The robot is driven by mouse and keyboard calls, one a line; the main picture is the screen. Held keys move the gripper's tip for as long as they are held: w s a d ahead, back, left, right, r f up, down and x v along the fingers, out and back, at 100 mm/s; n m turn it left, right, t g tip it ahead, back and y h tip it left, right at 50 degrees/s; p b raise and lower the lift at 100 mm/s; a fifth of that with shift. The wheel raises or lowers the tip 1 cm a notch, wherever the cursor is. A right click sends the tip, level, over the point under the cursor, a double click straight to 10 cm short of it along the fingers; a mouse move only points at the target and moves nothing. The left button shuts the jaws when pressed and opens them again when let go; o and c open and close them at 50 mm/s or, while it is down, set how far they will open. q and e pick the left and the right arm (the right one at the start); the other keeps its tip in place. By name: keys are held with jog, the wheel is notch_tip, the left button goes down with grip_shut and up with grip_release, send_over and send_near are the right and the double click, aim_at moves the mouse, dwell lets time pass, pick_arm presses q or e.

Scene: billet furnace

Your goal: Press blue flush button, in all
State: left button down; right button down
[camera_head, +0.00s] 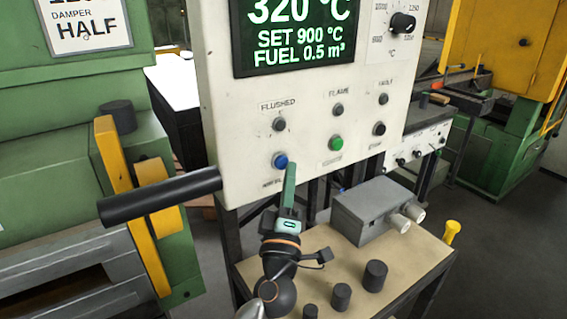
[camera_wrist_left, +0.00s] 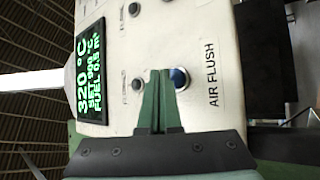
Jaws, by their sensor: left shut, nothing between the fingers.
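The blue flush button (camera_head: 280,161) sits at the lower left of the white control panel (camera_head: 232,150), below the FLUSHED lamp (camera_head: 279,124). It also shows in the left wrist view (camera_wrist_left: 180,78), beside the AIR FLUSH label (camera_wrist_left: 212,75). My left gripper (camera_head: 291,168) is shut and empty, its green fingers pointing up just right of the blue button. In the left wrist view the fingertips (camera_wrist_left: 160,72) lie beside the button and overlap its edge in the picture. I cannot tell whether they touch the panel. My right gripper is not in view.
A green button (camera_head: 336,143) and a black button (camera_head: 379,129) are on the same panel. A black handle bar (camera_head: 160,196) juts out at the left. A bench (camera_head: 415,258) below holds a grey box (camera_head: 375,208) and several dark cylinders.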

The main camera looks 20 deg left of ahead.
pick_arm(q)
jog(key=shift+w+a, duration=0.25)
jog(key=shift+w+a+p, duration=0.25)
jog(key=shift+a+p, duration=0.1)
dwell(0.7)
jog(key=shift+s+d, duration=0.1)
dwell(0.4)
jog(key=shift+s+d, duration=0.45)
jog(key=shift+d, duration=0.1)
